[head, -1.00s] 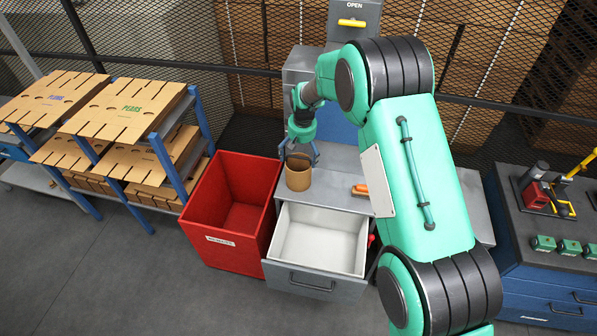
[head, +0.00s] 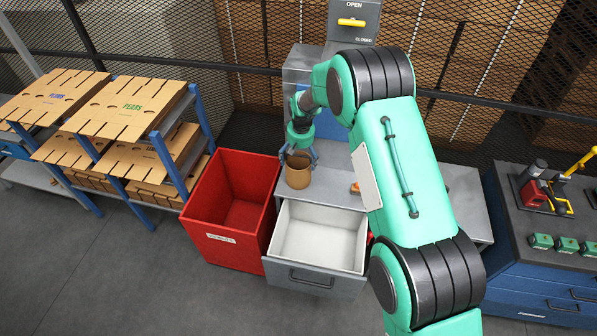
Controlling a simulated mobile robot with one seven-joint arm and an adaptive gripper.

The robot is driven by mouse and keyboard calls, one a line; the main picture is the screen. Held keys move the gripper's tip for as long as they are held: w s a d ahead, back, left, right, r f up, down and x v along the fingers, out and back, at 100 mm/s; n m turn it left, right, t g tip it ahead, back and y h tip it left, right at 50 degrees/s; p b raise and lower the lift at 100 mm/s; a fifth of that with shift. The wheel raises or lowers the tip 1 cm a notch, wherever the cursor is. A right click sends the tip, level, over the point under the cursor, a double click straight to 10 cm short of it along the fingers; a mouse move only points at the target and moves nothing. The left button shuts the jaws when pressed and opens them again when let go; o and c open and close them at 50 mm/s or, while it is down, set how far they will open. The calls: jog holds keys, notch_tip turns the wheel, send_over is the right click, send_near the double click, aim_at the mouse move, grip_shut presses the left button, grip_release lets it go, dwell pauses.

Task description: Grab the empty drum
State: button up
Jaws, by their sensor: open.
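The drum (head: 298,176) is a small brown open-topped cylinder. It stands upright on the grey bench top (head: 335,191), behind the open drawer. My gripper (head: 298,156) is open and points down at the drum, with its blue fingers at the drum's rim, one towards each side. The fingers look level with the upper part of the drum; I cannot tell whether they touch it. The drum's inside is mostly hidden by the gripper.
A white-lined drawer (head: 290,282) is pulled open in front, empty. A red bin (head: 213,249) stands open to its left. An orange-handled item (head: 355,188) lies on the bench, partly behind my arm. Shelves of flat cardboard blanks (head: 125,108) stand left; a blue cabinet (head: 545,280) stands right.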

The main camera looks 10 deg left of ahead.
aim_at(299, 162)
jog(key=shift+w+a+f, duration=0.1)
jog(key=shift+f, duration=0.7)
jog(key=shift+w+a+f, duration=0.1)
jog(key=shift+f, duration=0.7)
jog(key=shift+f, duration=0.15)
jog(key=shift+w+a+f+p, duration=0.15)
jog(key=shift+f+p, duration=0.1)
jog(key=shift+f, duration=1)
jog(key=shift+w+d+f+p, duration=0.1)
jog(key=shift+f+p, duration=0.15)
jog(key=shift+f, duration=0.95)
jog(key=c, duration=1.1)
